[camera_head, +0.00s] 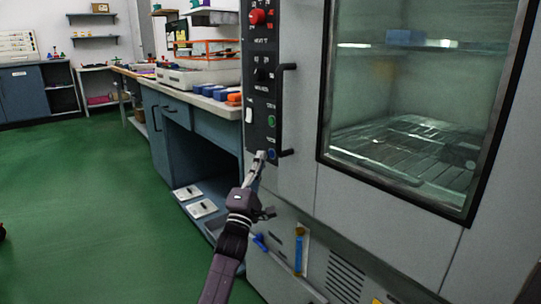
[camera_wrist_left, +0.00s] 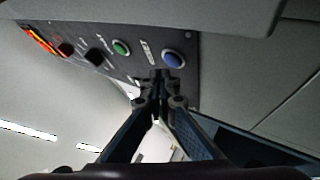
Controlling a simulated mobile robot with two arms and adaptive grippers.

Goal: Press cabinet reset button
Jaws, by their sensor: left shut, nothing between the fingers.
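The grey cabinet (camera_head: 400,215) has a dark control panel (camera_head: 262,85) along its left edge. Low on the panel are a green button (camera_head: 271,120) and, beneath it, a blue button (camera_head: 272,154). The labels are too small to read. My left gripper (camera_head: 262,155) is shut and empty, its fingertips just left of the blue button in the head view. In the left wrist view, the blue button (camera_wrist_left: 174,59) is just above the shut fingertips (camera_wrist_left: 161,76), and the green button (camera_wrist_left: 121,47) is farther left. I cannot tell whether the fingertips touch the panel. My right gripper is not in view.
A black handle (camera_head: 284,110) stands out right of the buttons, close to my gripper. A red knob (camera_head: 257,17) is higher on the panel. A blue-grey workbench (camera_head: 215,128) with an open lower shelf adjoins the cabinet's left. Green floor (camera_head: 90,200) is clear at left.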

